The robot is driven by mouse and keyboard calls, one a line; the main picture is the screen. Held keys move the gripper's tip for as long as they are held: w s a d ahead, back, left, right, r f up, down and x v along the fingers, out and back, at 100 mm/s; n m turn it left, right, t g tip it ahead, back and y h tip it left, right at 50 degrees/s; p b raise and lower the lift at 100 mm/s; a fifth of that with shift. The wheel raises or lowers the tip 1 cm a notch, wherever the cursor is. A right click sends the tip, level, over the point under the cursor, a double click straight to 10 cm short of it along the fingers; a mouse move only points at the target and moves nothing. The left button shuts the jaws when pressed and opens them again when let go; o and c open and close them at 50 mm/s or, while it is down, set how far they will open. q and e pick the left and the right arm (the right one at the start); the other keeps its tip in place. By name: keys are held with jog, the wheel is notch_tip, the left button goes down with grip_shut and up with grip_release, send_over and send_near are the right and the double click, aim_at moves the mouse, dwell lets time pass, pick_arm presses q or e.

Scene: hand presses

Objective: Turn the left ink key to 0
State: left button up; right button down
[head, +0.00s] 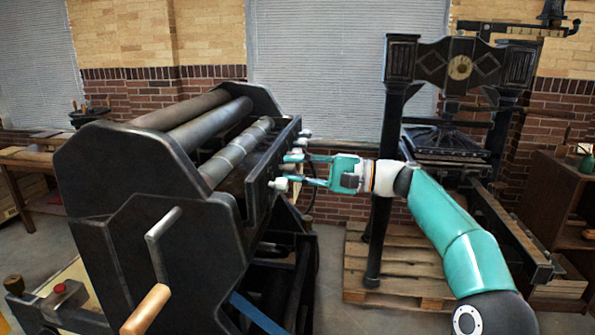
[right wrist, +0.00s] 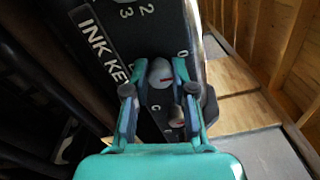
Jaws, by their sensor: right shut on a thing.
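The black printing press (head: 120,170) fills the left of the head view, with a row of small pale ink key knobs (head: 305,133) along its right side. My right gripper (head: 285,170) reaches this side from the right. In the right wrist view, its fingers (right wrist: 160,72) are shut on a pale grey ink key (right wrist: 161,77) with a red pointer line. The black panel (right wrist: 108,50) beside it bears white "INK KE…" lettering and the digits 2, 3 and 0. The 0 is close to the held key's upper right. My left gripper is not in view.
A second pale knob (right wrist: 177,118) with a red mark sits just below the held one, close to the right finger. A second black press (head: 440,140) stands on a wooden pallet (head: 400,280) at the right. Open floor lies between the presses.

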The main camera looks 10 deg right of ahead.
jog(key=shift+f+n, duration=0.3)
jog(key=shift+n, duration=0.2)
jog(key=c, duration=1.1)
grip_release()
jog(key=shift+s, duration=0.1)
jog(key=shift+o, duration=0.7)
jog(key=shift+r, duration=0.15)
jog(key=v, duration=1.2)
